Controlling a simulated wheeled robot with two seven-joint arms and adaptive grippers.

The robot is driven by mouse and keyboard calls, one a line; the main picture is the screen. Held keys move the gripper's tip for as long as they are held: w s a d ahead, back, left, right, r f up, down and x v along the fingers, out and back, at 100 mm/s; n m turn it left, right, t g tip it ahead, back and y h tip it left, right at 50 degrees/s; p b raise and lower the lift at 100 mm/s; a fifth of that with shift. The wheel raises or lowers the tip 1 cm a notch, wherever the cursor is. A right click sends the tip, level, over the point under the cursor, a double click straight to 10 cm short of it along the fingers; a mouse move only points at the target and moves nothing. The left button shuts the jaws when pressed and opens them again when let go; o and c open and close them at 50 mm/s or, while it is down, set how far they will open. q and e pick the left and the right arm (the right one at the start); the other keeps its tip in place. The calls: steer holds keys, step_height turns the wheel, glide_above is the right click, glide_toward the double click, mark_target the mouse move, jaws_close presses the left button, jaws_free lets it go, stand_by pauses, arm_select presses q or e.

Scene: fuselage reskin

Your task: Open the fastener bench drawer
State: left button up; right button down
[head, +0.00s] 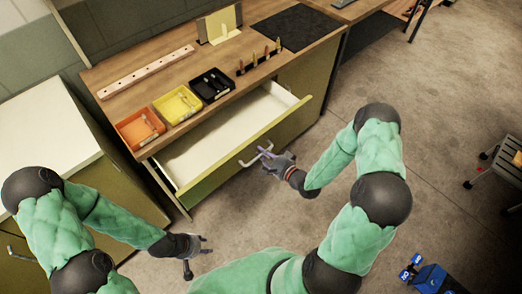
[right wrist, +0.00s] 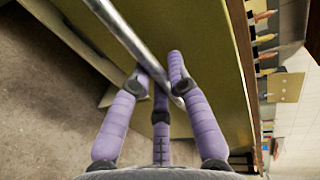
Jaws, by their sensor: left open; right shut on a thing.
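The fastener bench (head: 235,62) has a wooden top and an olive drawer (head: 225,172) that stands pulled out. The drawer's pale inside (head: 225,128) shows and looks empty. A metal bar handle (head: 256,154) is on the drawer front. My right gripper (head: 268,155) is at this handle, with its fingers shut around the bar. In the right wrist view the purple fingers (right wrist: 165,88) close on the metal handle (right wrist: 122,32). My left gripper (head: 200,246) is open and empty, low over the floor to the left of the drawer.
On the bench top are orange (head: 140,127), yellow (head: 178,104) and black (head: 211,85) trays, a strip with holes (head: 146,73) and a dark mat (head: 295,27). A white-topped cabinet (head: 45,140) stands at left. A blue object (head: 432,280) and a grey stool (head: 497,165) are at right. Floor before the drawer is clear.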

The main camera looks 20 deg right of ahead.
steer(key=c, duration=1.4)
jaws_free()
steer(key=v, duration=1.2)
steer(key=shift+f, duration=0.1)
steer(key=a+f+n+g, duration=0.65)
steer(key=a+f, duration=0.25)
steer(key=f, duration=0.2)
steer(key=s+a+f+n+g, duration=0.1)
steer(key=s+a+g, duration=0.1)
steer(key=s, duration=0.1)
steer(key=s+a+f+n+g+h, duration=0.1)
steer(key=s+a+n+g, duration=0.1)
steer(key=s+a+g, duration=0.1)
steer(key=s+a+f+n+g, duration=0.1)
steer(key=s+a+n+g, duration=0.1)
steer(key=s+a, duration=0.1)
steer(key=shift+s+a+f+g, duration=0.25)
steer(key=shift+s+f+g, duration=0.15)
steer(key=shift+s, duration=0.2)
